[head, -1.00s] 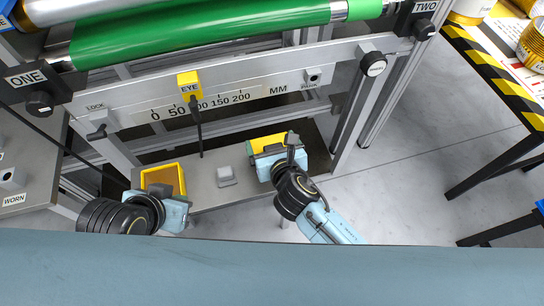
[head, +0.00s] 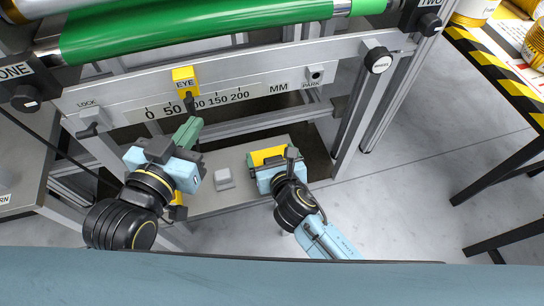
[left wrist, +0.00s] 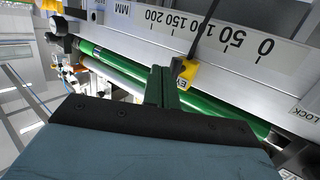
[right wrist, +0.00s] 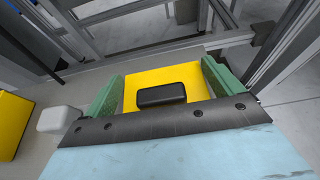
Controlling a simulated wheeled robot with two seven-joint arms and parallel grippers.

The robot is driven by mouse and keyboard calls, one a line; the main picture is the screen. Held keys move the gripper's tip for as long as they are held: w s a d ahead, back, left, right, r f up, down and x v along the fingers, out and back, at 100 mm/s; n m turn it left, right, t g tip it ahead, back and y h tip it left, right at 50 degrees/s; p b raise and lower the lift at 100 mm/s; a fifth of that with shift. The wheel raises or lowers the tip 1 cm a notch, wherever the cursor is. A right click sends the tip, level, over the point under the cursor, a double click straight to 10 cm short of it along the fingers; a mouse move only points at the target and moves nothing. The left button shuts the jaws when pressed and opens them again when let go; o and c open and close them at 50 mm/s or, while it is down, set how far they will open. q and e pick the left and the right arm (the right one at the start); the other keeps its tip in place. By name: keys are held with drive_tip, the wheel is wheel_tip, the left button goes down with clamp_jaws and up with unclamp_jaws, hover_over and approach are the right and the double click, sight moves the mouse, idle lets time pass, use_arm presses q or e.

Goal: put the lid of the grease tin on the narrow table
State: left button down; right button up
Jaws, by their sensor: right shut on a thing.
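The yellow lid (right wrist: 180,78) with a black handle (right wrist: 161,97) lies between the green fingers of my right gripper (right wrist: 160,92), which is shut on it. In the head view the lid (head: 266,156) is at the right end of the narrow grey table (head: 208,198); I cannot tell if it rests on the surface. The yellow grease tin (head: 178,199) is mostly hidden behind my left arm; a yellow side of it shows in the right wrist view (right wrist: 10,125). My left gripper (head: 188,132) is raised, its fingers together and empty, just below the yellow EYE block (head: 185,79).
A pale grey block (head: 223,179) stands on the narrow table between tin and lid. The scale rail (head: 235,92) and green roller (head: 200,30) are above. A black-and-yellow-edged table (head: 495,75) with tins stands at right. The floor between is clear.

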use_arm(q)
drive_tip(key=shift+d+r, duration=0.1)
drive_tip(key=shift+r, duration=0.25)
use_arm(e)
drive_tip(key=shift+f, duration=0.1)
use_arm(q)
drive_tip(key=shift+w, duration=0.1)
use_arm(e)
drive_tip(key=shift+f, duration=0.15)
drive_tip(key=o, duration=0.7)
use_arm(q)
drive_tip(key=shift+r+t, duration=0.3)
